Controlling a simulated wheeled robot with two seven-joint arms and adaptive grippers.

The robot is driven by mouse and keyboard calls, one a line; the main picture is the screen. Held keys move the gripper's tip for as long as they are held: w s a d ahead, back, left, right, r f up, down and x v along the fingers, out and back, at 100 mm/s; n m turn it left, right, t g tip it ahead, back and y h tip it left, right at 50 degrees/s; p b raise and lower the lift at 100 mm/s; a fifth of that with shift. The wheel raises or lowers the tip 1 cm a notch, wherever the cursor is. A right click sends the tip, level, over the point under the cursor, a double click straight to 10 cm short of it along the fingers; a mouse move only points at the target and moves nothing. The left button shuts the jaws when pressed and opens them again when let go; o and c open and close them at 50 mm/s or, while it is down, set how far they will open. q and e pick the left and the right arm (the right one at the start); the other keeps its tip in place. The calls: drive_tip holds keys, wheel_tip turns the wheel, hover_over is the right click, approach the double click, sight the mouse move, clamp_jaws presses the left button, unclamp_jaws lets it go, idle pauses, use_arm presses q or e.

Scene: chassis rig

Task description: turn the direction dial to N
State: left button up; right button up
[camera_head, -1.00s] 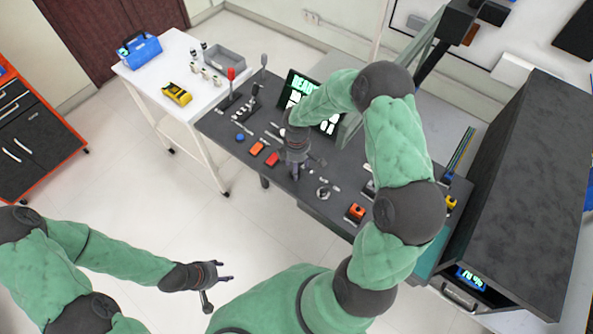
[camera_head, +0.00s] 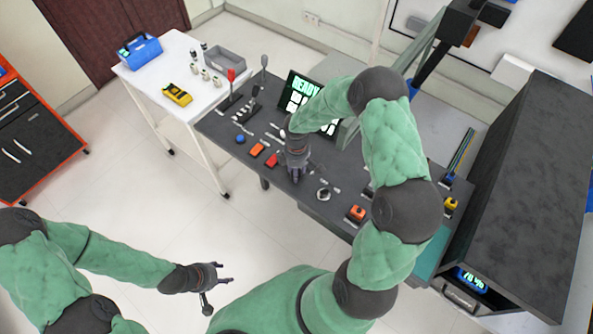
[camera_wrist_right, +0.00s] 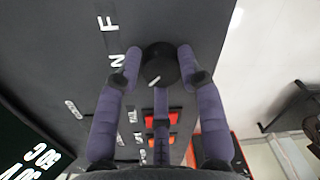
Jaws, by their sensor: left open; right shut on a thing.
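The direction dial, a dark round knob (camera_wrist_right: 160,65) with a short white mark, shows in the right wrist view. My right gripper (camera_wrist_right: 158,68) is shut on the knob, with fingers on both sides. In the head view my right gripper (camera_head: 296,177) is down at the dark desk (camera_head: 290,200), hiding the knob. My left gripper (camera_head: 222,275) is open and empty over the floor.
Orange and red buttons (camera_head: 256,150) and a red lever (camera_head: 230,76) are left of my right gripper on the desk. A white table (camera_head: 150,77) is at the back left. A dark cabinet (camera_head: 530,190) stands at the right.

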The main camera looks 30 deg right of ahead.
drive_tip(key=shift+s+f, duration=0.1)
drive_tip(key=shift+s, duration=0.05)
drive_tip(key=m+b, duration=0.2)
drive_tip(key=m, duration=0.2)
drive_tip(key=shift+s+f, duration=0.1)
drive_tip(key=shift+s+a+m+b, duration=0.15)
drive_tip(key=shift+m+b, duration=0.8)
drive_tip(key=shift+m, duration=1.25)
drive_tip(key=o, duration=1.1)
drive_tip(key=shift+r, duration=0.2)
